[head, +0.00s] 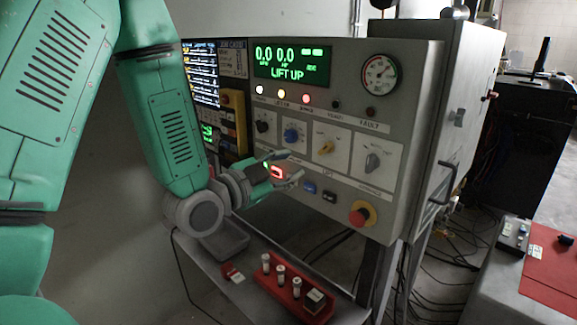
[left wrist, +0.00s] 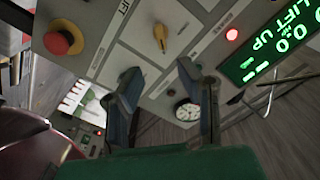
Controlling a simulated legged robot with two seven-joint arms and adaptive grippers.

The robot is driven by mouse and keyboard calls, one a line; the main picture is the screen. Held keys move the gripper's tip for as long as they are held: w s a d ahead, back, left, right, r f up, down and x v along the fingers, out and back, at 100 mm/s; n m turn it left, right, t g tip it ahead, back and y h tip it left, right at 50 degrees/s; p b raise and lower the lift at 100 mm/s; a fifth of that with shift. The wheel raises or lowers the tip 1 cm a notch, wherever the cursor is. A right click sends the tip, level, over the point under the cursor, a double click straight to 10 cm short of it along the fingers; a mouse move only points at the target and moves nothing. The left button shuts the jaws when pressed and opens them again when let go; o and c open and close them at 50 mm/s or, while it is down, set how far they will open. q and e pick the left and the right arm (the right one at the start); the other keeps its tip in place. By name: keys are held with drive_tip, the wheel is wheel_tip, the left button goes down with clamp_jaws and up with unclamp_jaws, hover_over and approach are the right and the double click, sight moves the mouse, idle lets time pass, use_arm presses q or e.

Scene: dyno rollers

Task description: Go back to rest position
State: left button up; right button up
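My left gripper (head: 292,167) is in front of the lower left part of the grey control panel (head: 410,75). Its fingers are apart with nothing between them. A red-lit button (head: 277,172) shows between the fingers in the head view; I cannot tell whether they touch it. In the left wrist view the two fingers of the left gripper (left wrist: 158,72) are also spread, with the panel face beyond them. The panel's green display (head: 290,62) reads "LIFT UP". My right gripper is not in view.
A red emergency button (head: 360,216) sticks out at the panel's lower right. Below the panel, a red tray (head: 292,290) with several small cylinders stands on a grey shelf. A cabinet handle (head: 447,183) juts out on the right. Cables lie on the floor beyond.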

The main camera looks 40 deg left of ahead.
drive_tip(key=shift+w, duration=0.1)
use_arm(q)
drive_tip(key=s+d+f+n+g+b, duration=0.2)
drive_tip(key=s+f+g, duration=0.15)
drive_tip(key=f, duration=1.05)
drive_tip(key=s+d+f+n+g+b, duration=0.25)
drive_tip(key=f+g, duration=0.25)
drive_tip(key=f, duration=0.8)
use_arm(e)
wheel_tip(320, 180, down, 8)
drive_tip(key=b, duration=0.3)
drive_tip(key=shift+b, duration=0.3)
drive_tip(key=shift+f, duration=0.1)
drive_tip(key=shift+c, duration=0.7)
use_arm(q)
drive_tip(key=s+d+f+n+g, duration=0.2)
drive_tip(key=s+f+g, duration=0.2)
drive_tip(key=s+f, duration=0.6)
drive_tip(key=s+d+f+n+g+y, duration=0.1)
drive_tip(key=s+f+g, duration=0.4)
drive_tip(key=s+f, duration=0.5)
drive_tip(key=shift+s+d+n, duration=0.45)
drive_tip(key=shift+s+d, duration=0.2)
drive_tip(key=shift+d, duration=0.6)
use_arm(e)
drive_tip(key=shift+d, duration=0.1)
